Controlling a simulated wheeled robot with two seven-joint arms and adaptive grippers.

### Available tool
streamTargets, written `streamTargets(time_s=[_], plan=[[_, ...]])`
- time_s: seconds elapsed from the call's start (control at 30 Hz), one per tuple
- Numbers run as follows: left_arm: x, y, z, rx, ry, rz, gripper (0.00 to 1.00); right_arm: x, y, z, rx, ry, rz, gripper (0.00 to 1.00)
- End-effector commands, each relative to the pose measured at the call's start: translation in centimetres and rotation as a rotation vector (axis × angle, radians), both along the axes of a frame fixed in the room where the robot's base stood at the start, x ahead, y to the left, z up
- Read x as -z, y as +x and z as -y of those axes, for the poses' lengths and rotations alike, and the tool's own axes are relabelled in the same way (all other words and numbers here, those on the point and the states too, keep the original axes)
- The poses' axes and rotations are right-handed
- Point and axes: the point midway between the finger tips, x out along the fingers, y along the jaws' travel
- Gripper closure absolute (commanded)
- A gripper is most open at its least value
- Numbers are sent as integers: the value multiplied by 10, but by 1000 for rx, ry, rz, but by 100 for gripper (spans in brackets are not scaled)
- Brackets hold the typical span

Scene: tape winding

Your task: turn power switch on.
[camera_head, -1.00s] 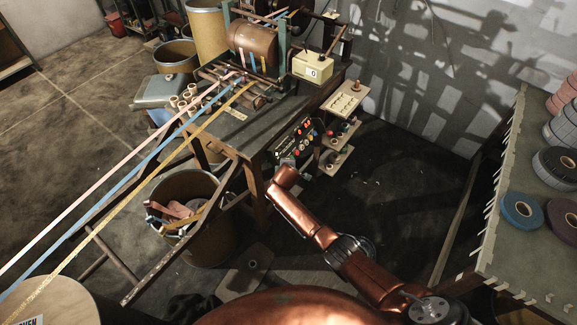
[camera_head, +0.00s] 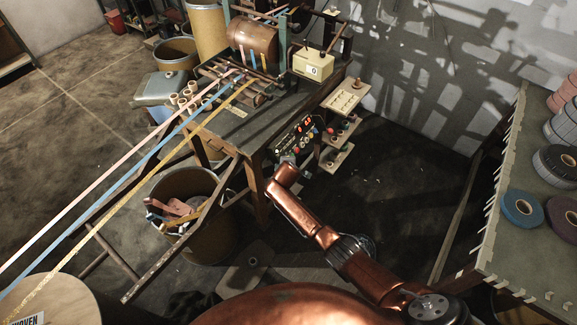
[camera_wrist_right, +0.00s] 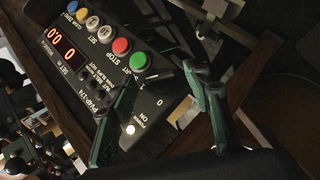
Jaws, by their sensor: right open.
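The control panel (camera_head: 295,138) is a dark box mounted at the right side of the wooden machine table. In the right wrist view the panel (camera_wrist_right: 98,95) fills the middle, with lit red digits and a row of coloured buttons. A black knob with a white pointer line (camera_wrist_right: 158,77) sits beside the green button (camera_wrist_right: 138,60). The labels "POWER", "ON" and "0" are printed near it, with a white lit spot (camera_wrist_right: 130,129) close by. My right gripper (camera_wrist_right: 165,92) is open and empty, its green fingers apart over this corner of the panel. My left gripper is out of view.
A bin (camera_head: 190,243) stands below the table's left side. Pink, blue and yellow tapes (camera_head: 150,160) run to the machine.

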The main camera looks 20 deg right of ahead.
Motion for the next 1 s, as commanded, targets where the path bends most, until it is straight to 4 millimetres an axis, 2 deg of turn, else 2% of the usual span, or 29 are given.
streamTargets(time_s=[0.6,0.73,1.0], plan=[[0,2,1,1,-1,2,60,-68,-64,-19,1,2,2,55],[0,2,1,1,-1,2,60,-75,-71,-21,1,2,2,55],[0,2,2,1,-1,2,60,-78,-74,-22,2,1,-1,55]])
